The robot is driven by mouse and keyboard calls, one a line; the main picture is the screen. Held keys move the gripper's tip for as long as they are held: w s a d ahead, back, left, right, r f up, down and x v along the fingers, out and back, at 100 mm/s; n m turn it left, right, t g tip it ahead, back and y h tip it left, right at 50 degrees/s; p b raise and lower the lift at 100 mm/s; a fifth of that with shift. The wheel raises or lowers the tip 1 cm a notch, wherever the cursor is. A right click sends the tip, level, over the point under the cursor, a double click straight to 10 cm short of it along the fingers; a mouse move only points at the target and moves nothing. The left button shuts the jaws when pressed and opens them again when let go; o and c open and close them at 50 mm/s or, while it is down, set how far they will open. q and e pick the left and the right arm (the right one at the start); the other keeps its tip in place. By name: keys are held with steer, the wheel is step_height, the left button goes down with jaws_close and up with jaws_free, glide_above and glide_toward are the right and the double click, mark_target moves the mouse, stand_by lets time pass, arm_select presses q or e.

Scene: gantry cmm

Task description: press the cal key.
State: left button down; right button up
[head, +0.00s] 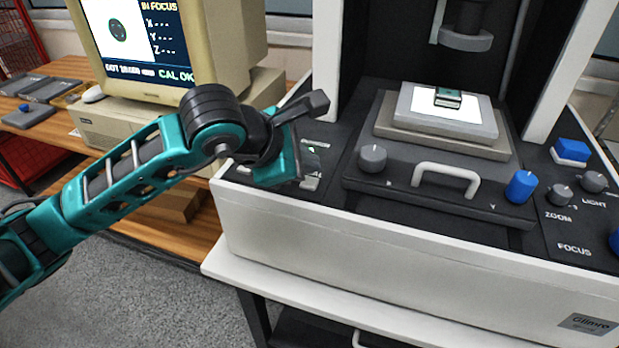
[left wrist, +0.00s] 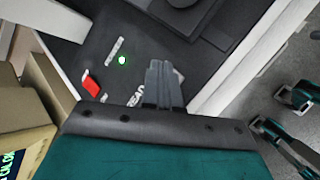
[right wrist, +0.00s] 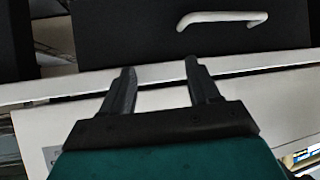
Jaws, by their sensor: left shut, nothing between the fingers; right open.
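My left gripper (head: 283,158) hangs over the left control panel (head: 330,134) of the white and black measuring machine. In the left wrist view its fingers (left wrist: 164,68) are together and empty, over the dark panel. A grey key (head: 310,182) shows partly beside the gripper in the head view; its label is too hidden to read. The cal key cannot be made out for certain, and contact with it cannot be judged. The monitor (head: 170,85) reads "CAL OK". My right gripper (right wrist: 160,85) is open and empty before the machine's front.
A green light (left wrist: 122,60) and a red switch (left wrist: 91,86) are on the left panel. The stage carries a grey knob (head: 372,158), a white handle (head: 446,175) and a blue knob (head: 521,186). A small part (head: 448,97) lies on the lit plate under the lens.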

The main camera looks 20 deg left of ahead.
mark_target(306, 185)
arm_select(q)
steer(key=shift+r+p, duration=1.25)
steer(key=shift+r, duration=1.15)
steer(key=shift+f, duration=0.1)
